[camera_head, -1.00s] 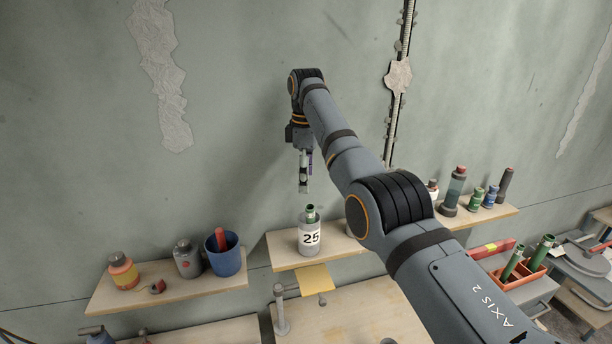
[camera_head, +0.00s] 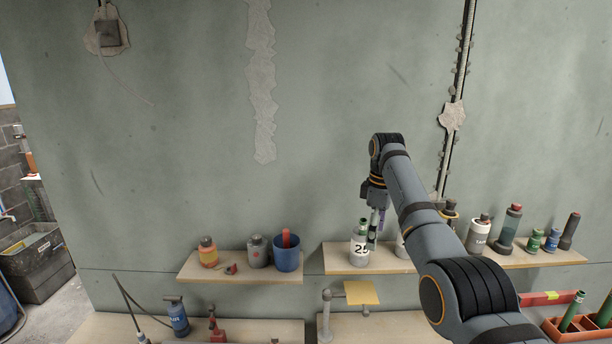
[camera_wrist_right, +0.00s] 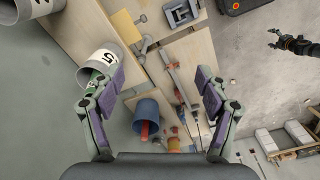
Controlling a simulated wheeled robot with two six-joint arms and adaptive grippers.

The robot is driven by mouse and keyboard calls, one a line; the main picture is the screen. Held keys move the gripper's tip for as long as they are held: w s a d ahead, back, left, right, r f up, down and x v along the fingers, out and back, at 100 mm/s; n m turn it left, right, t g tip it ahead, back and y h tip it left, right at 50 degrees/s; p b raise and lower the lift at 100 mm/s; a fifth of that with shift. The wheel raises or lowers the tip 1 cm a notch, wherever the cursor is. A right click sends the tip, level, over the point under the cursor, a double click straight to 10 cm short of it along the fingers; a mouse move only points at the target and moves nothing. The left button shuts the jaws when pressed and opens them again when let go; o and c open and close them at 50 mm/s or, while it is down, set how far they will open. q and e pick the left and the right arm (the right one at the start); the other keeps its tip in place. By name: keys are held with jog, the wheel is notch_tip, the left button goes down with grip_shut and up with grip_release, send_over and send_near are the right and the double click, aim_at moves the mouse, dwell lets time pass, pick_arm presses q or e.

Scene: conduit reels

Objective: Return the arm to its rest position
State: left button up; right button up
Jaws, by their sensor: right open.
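My right gripper (camera_head: 377,226) hangs below its arm, in front of the wall, and overlaps the right side of the pot marked 25 (camera_head: 359,252) in the head view. In the right wrist view its two fingers (camera_wrist_right: 160,88) are wide apart with nothing held between them. The pot holds a green-topped item (camera_head: 363,225) and stands on the middle shelf. A numbered pot (camera_wrist_right: 104,60) shows beside the left finger in the wrist view; whether they touch cannot be told. A small dark gripper-like end (camera_wrist_right: 290,43), probably my left gripper, shows at the wrist view's right; its jaw state is unclear.
The left shelf (camera_head: 190,271) holds an orange jar (camera_head: 208,254), a grey bottle (camera_head: 257,253) and a blue cup (camera_head: 287,259). Several bottles stand on the right shelf, partly behind my arm. A red tray (camera_head: 556,332) is at lower right.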

jog(key=s+d+f+m+t, duration=0.1)
jog(key=d+f+m, duration=0.1)
jog(key=f, duration=0.7)
jog(key=s+d+f+m, duration=0.1)
jog(key=s+f+m, duration=0.1)
jog(key=f, duration=0.7)
jog(key=s+d+f+m, duration=0.3)
jog(key=s+f, duration=0.7)
jog(key=f, duration=0.2)
jog(key=s+m+t+h, duration=0.15)
jog(key=s+m, duration=0.35)
jog(key=s, duration=1.8)
jog(key=s+d+f+b, duration=0.15)
jog(key=f+b, duration=0.25)
jog(key=f, duration=1.2)
jog(key=s+d+f+b, duration=0.1)
jog(key=d+f+b, duration=0.15)
jog(key=f, duration=1.45)
pick_arm(q)
notch_tip(320, 180, down, 13)
jog(key=b, duration=0.6)
jog(key=shift+s+b, duration=0.15)
jog(key=shift+b, duration=0.15)
pick_arm(e)
jog(key=s+f+g, duration=0.1)
jog(key=s+f, duration=1.7)
jog(key=f, duration=0.4)
jog(key=shift+s+d+f+y, duration=0.15)
jog(key=shift+s+y, duration=0.05)
jog(key=shift+y, duration=0.15)
